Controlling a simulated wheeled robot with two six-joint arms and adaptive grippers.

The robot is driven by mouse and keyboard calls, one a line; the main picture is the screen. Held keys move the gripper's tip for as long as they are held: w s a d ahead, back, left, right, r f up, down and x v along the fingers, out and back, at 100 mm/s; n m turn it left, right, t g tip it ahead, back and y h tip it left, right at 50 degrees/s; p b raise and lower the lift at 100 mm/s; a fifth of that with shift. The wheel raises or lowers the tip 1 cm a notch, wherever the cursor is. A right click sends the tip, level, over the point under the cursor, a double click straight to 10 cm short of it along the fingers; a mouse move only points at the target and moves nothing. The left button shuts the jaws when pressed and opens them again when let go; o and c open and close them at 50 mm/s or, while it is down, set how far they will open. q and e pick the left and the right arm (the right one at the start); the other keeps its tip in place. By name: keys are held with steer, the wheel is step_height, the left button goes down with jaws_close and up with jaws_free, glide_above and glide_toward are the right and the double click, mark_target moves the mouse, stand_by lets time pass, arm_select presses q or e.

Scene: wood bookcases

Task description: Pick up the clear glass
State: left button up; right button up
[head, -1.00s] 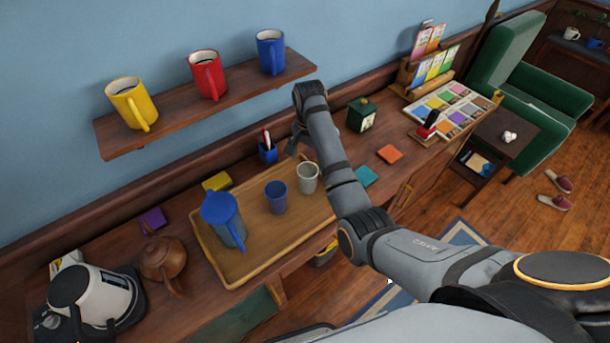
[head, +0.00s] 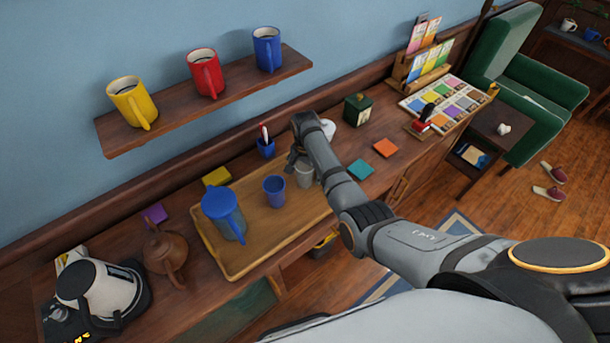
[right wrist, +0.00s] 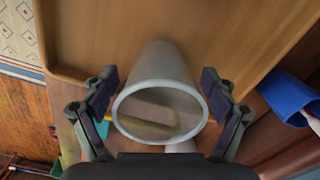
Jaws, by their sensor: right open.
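The clear glass (head: 304,174) stands upright on the wooden tray (head: 257,262), near its right end, partly hidden by my right arm in the head view. In the right wrist view the glass (right wrist: 160,105) shows its round rim between the two fingers of my right gripper (right wrist: 160,100). The fingers are apart, one on each side of the glass, with a gap to it. In the head view my right gripper (head: 297,160) is just behind and above the glass. My left gripper is not in view.
A blue cup (head: 274,190) stands left of the glass, and a blue pitcher (head: 224,215) further left on the tray. A blue pen holder (head: 266,148) stands behind the tray. Yellow, red and blue mugs sit on the wall shelf (head: 210,100) above.

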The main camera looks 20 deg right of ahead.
steer(key=c, duration=1.4)
steer(key=shift+r, duration=0.1)
steer(key=shift+c, duration=0.2)
